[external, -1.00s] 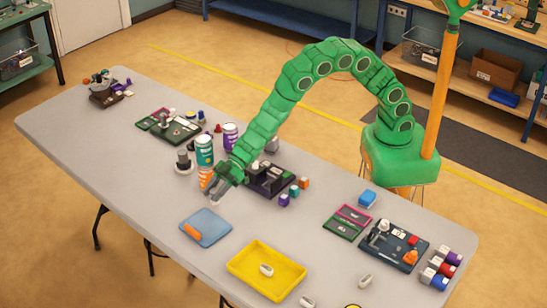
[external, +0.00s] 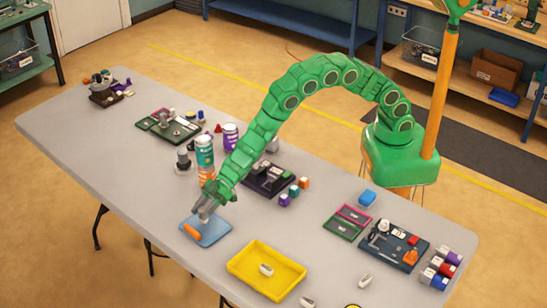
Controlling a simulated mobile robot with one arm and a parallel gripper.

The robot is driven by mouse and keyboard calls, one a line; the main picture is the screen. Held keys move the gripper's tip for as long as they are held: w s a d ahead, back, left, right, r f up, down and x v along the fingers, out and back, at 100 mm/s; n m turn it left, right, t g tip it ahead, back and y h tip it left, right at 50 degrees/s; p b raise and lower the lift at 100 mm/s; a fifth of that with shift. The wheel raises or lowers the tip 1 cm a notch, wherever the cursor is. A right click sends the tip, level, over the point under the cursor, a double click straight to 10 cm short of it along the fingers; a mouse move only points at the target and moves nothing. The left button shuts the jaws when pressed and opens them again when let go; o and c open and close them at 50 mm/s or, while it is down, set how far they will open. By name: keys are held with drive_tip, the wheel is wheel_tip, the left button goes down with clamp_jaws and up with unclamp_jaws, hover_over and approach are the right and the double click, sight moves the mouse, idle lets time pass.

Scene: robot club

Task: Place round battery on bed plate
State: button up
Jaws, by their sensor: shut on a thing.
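The bed plate appears to be the flat light-blue plate (external: 211,234) on the near part of the table, left of the yellow tray. My gripper (external: 203,216) points down over the far left part of this plate, just beyond the orange piece. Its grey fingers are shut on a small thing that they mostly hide. I cannot make out its shape, nor tell whether it is the round battery or touches the plate. No other round battery can be told for sure.
A yellow tray (external: 239,271) with a white piece inside stands right of the plate. A dark kit (external: 267,181) with small cubes lies behind to the right. The table left of the plate is clear.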

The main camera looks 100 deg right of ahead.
drive_tip(key=shift+f, duration=1.25)
drive_tip(key=shift+f, duration=0.1)
drive_tip(key=o, duration=1.1)
drive_tip(key=shift+v, duration=6.05)
